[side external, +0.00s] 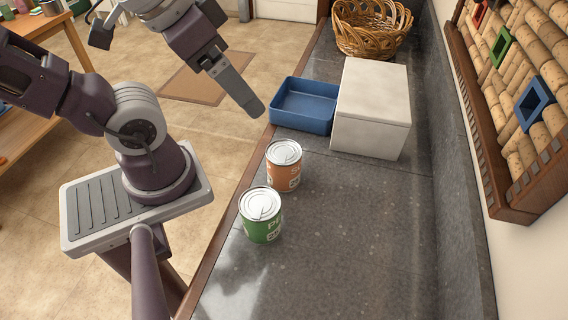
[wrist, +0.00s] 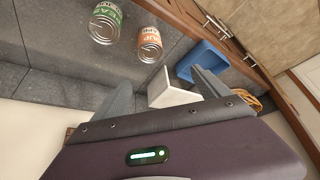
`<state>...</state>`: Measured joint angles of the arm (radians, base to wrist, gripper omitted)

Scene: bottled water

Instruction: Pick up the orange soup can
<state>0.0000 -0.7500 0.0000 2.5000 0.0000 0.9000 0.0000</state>
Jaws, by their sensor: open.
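The orange soup can (side external: 284,174) stands upright on the dark counter in the side view, with a silver lid and orange label. A green can (side external: 262,222) stands upright close in front of it, slightly left. In the wrist view the orange can (wrist: 150,42) and the green can (wrist: 105,22) show near the top, apart from the fingers. My gripper (side external: 252,108) is above and behind the orange can, near the counter's left edge. In the wrist view my gripper (wrist: 165,85) has its two fingers spread wide with nothing held between them.
A blue tray (side external: 302,105) and a white box (side external: 371,108) stand side by side behind the cans. A wicker basket (side external: 371,28) is farther back. A cork board (side external: 525,100) hangs on the right wall. The counter right of the cans is clear.

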